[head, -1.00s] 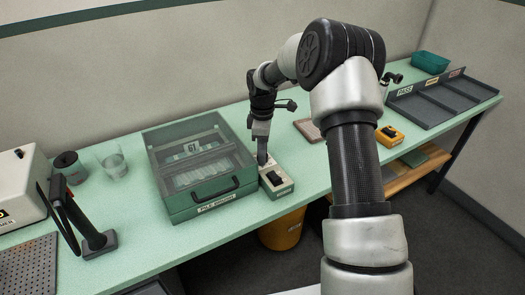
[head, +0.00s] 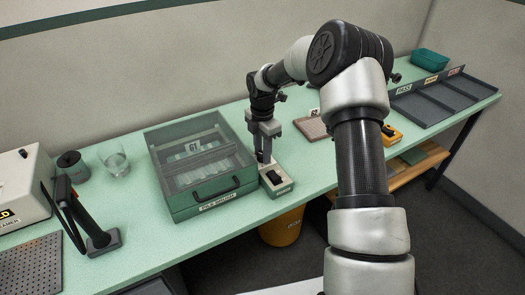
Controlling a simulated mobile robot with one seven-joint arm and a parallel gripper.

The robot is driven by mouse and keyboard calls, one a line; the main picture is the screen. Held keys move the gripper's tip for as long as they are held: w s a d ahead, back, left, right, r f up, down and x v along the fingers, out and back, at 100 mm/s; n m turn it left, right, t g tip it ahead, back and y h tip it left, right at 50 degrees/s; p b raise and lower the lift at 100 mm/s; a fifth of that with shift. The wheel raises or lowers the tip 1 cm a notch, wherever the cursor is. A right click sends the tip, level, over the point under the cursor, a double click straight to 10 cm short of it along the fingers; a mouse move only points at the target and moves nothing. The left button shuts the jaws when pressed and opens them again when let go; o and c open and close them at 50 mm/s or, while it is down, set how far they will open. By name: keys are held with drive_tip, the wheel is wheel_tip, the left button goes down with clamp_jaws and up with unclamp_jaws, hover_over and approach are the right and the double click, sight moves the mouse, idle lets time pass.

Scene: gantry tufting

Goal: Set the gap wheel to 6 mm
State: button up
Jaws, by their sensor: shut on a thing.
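A small beige box (head: 283,188) with a black switch-like part (head: 273,178) on top stands at the front edge of the green bench, right of a green glass-lidded case. My gripper (head: 263,158) points straight down over the back part of this box. Its two grey fingers are shut on a small dark part there, apparently the gap wheel, which the fingers mostly hide. No scale or millimetre reading can be made out at this size.
The lidded case (head: 208,205) stands close on the gripper's left. A brownish tray (head: 312,128) and a yellow box (head: 391,138) are to the right, with a grey sorting tray (head: 440,103) beyond. A glass (head: 116,162) and dark cup (head: 72,168) stand left.

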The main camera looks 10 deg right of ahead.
idle(0.3)
drive_tip(key=o, duration=1)
drive_tip(key=shift+o, duration=0.2)
wheel_tip(320, 180, up, 18)
drive_tip(key=shift+f, duration=0.25)
